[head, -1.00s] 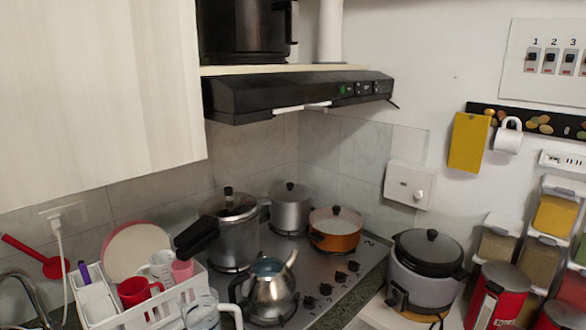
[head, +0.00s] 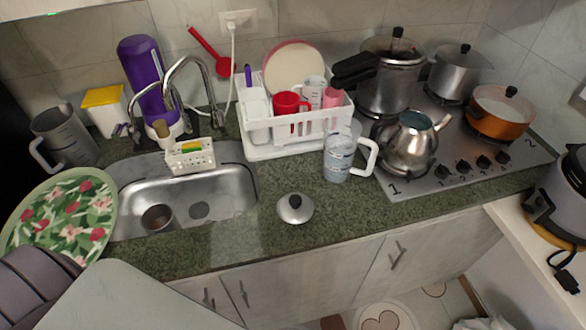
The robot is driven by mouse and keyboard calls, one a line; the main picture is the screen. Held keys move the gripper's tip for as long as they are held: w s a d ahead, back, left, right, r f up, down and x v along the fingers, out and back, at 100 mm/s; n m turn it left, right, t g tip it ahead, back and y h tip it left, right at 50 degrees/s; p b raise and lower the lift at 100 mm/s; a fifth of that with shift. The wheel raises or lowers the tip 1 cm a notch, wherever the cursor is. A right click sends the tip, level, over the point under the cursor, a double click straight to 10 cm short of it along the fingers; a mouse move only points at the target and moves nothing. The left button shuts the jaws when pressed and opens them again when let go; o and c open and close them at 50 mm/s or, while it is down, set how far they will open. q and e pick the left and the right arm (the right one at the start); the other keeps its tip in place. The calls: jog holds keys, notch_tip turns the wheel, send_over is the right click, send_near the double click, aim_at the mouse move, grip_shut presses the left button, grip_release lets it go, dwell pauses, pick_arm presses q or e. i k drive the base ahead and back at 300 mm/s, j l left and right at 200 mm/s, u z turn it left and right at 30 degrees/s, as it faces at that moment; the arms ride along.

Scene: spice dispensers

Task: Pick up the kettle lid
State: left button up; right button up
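The kettle lid (head: 295,212), a small silver dome with a dark knob, lies knob up on the green speckled counter (head: 345,222) near its front edge, right of the sink. The silver kettle (head: 410,150) stands uncovered on the front left of the stove, its spout pointing right. A bluish surface shows in its open top. Neither of my grippers is in view, so nothing shows near the lid.
A clear measuring jug (head: 339,165) stands behind and right of the lid. A white dish rack (head: 275,150) stands behind it. The sink (head: 222,182) is to the left, with a floral plate (head: 62,207) beyond. Counter around the lid is clear.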

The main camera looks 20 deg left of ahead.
aim_at(292, 208)
jog(key=u, duration=0.75)
